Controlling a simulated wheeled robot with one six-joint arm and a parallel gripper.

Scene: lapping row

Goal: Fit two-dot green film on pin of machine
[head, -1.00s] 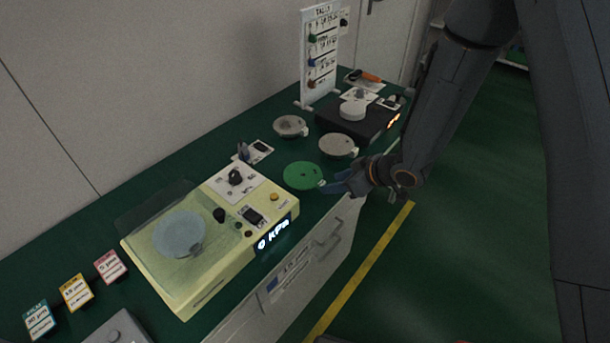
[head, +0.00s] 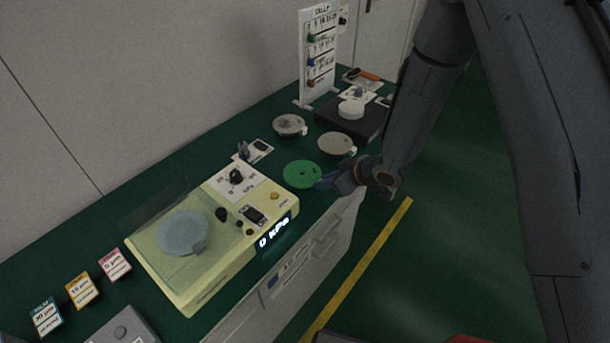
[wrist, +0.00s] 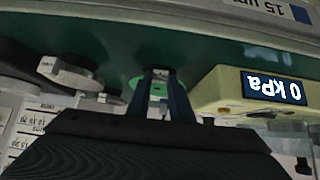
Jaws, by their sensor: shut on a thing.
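The green film (head: 301,174) is a flat green disc at the table's front edge, right of the machine, with small dark marks too small to count. My gripper (head: 327,182) is at the disc's right edge, shut on it, and hides the tab there. In the wrist view, the two fingers (wrist: 163,88) reach to the green film (wrist: 137,84), mostly hidden behind them. I cannot tell whether the film touches the table. The pale yellow machine (head: 190,291) has a grey-blue round plate (head: 181,233) and a display reading 0 kPa. I cannot make out a pin for certain.
Two greyish discs with tabs (head: 290,125) (head: 337,145) lie behind the film. A dark unit (head: 338,120) with a white round top and a tally board (head: 319,55) stand farther back. Small label cards (head: 82,290) stand front left. A clear cover (head: 155,207) rises behind the machine's plate.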

